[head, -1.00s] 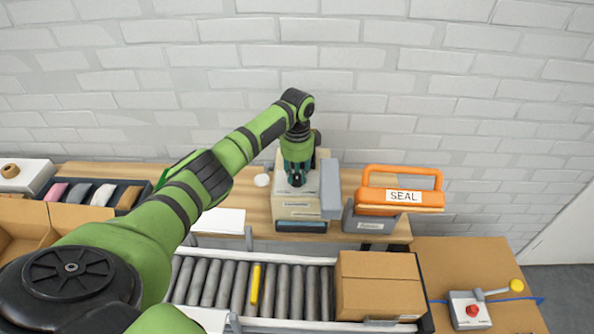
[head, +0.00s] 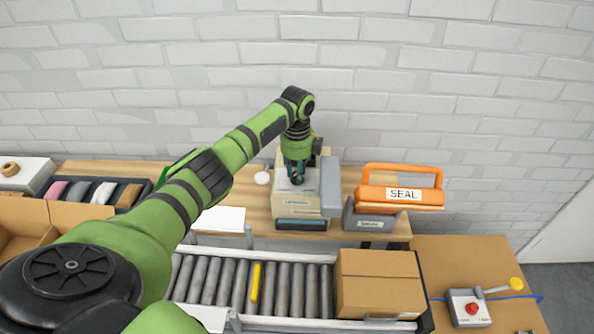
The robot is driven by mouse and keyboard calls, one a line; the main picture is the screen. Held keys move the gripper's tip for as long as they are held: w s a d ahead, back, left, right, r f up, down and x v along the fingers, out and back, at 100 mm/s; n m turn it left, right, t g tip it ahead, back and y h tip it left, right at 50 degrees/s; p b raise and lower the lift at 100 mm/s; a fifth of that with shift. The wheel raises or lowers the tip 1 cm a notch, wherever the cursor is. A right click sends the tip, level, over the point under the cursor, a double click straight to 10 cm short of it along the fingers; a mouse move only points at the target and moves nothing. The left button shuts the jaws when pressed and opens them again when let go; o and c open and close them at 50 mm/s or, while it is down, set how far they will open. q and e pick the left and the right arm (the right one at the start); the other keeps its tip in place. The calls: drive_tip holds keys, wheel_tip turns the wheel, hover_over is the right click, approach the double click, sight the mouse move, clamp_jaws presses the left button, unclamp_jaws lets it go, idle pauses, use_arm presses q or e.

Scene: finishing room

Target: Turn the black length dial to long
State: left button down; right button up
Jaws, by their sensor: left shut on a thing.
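My left gripper (head: 296,176) points down onto the top of a beige machine (head: 301,209) on the wooden bench. It is shut on a small dark thing there, which fits the black length dial. The fingers cover most of the dial, so its pointer and any short or long marks are hidden. The machine has a grey panel on its right side and a dark slot at its front. My right gripper is not in view.
An orange sealer marked SEAL (head: 402,195) stands just right of the machine. A roller conveyor (head: 214,283) with a closed cardboard box (head: 379,285) runs in front. A white round thing (head: 262,178) and white paper (head: 219,219) lie left. A lever box (head: 468,308) sits at lower right.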

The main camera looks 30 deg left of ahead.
use_arm(q)
drive_tip(key=shift+m, duration=0.3)
drive_tip(key=c, duration=1)
unclamp_jaws()
drive_tip(key=shift+r, duration=0.5)
wheel_tip(320, 180, up, 11)
drive_tip(key=shift+f, duration=0.1)
